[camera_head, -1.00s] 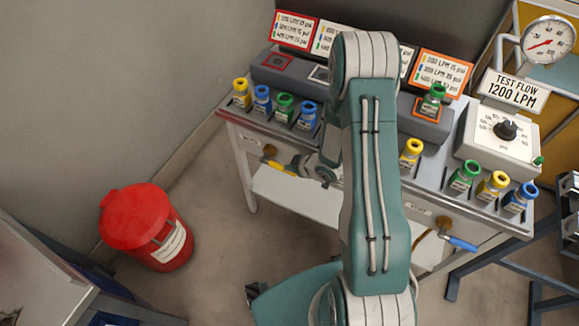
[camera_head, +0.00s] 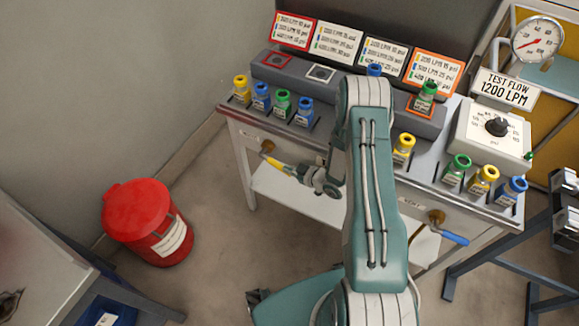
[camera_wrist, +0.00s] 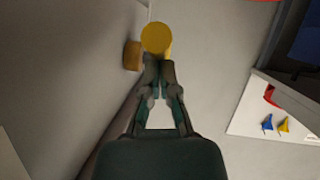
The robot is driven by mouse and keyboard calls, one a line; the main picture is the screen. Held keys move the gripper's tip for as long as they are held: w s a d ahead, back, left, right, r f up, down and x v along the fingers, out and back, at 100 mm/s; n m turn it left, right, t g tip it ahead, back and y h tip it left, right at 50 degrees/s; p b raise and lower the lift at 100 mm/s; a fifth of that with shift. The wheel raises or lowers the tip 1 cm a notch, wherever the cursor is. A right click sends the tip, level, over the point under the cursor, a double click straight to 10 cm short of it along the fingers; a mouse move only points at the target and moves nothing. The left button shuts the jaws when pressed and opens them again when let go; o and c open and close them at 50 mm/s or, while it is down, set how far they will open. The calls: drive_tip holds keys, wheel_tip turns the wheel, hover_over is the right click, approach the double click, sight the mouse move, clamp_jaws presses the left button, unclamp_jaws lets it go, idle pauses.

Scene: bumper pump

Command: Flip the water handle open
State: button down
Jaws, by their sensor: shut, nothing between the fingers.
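A valve with a yellow handle (camera_head: 275,162) sits on the front left of the bench. Its brass body (camera_head: 267,147) is at the bench face. A second valve with a blue handle (camera_head: 453,239) is on the front right, its handle pointing down and right. I cannot read which label says water. My gripper (camera_head: 301,172) is at the free end of the yellow handle. In the wrist view, my gripper (camera_wrist: 158,64) is shut and empty, its tips just below the round yellow handle end (camera_wrist: 157,38). I cannot tell whether they touch it.
The bench (camera_head: 405,200) carries several coloured bottles, sign cards and a dial box (camera_head: 492,132). A round gauge (camera_head: 537,39) stands at upper right. A red bin (camera_head: 140,212) stands on the floor at left. Floor between bin and bench is clear.

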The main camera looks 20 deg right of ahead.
drive_tip(key=f+t, duration=0.1)
drive_tip(key=f+y, duration=0.1)
drive_tip(key=f+t+y, duration=0.1)
drive_tip(key=shift+w+a+f+t, duration=0.3)
drive_tip(key=shift+w+a, duration=0.05)
drive_tip(key=w+a+f, duration=0.4)
drive_tip(key=w+f, duration=0.1)
drive_tip(key=f, duration=0.1)
drive_tip(key=shift+a, duration=0.4)
idle(0.5)
